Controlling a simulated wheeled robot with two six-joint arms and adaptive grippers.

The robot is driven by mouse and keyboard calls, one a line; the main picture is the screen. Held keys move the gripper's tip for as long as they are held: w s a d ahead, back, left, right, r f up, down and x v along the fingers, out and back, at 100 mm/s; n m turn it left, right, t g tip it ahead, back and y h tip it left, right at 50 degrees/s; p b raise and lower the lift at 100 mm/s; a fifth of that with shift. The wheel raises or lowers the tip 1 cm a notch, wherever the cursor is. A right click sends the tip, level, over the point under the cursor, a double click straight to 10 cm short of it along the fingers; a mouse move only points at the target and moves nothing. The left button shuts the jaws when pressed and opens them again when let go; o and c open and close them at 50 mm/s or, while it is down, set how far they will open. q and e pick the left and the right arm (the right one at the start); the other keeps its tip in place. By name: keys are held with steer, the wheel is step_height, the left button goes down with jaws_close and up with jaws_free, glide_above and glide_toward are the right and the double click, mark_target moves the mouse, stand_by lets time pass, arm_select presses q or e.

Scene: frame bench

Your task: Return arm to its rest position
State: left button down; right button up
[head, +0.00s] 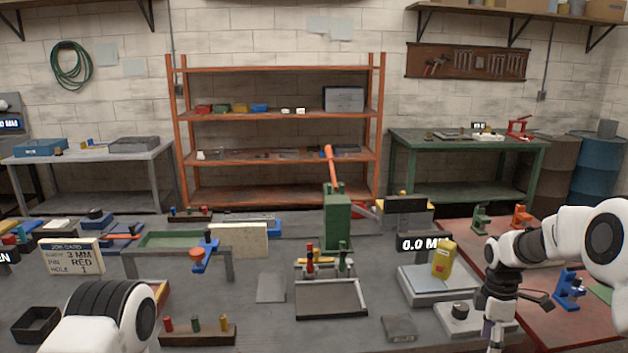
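My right arm (551,236) comes in from the right, bends at a black-and-white wrist and points down over the bench's right side. The lower end of this wrist, toward my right gripper (494,330), runs to the bottom edge, and no finger gap can be made out. My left arm (103,320) shows only as a white and black joint at the lower left. The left gripper is not visible.
A green press (338,222) with an orange lever stands mid-bench. A yellow block (443,260) sits on a grey plate beside a 0.0 readout. A peg holder (197,334), a black tray (36,325) and a job card (73,257) are at the left.

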steer(key=s+a+f+m+g, duration=0.15)
steer(key=s+a+f, duration=0.35)
steer(key=s+f, duration=0.65)
steer(key=s+a+f+g, duration=0.3)
steer(key=s+a+f, duration=0.2)
steer(key=s+f, duration=0.65)
steer(key=s+a+m+t, duration=0.2)
steer(key=s+m+t, duration=0.4)
steer(key=s+m, duration=0.6)
steer(key=shift+a+r+m, duration=0.25)
steer(key=shift+r+m, duration=0.05)
steer(key=shift+m, duration=0.35)
steer(key=shift+s, duration=0.15)
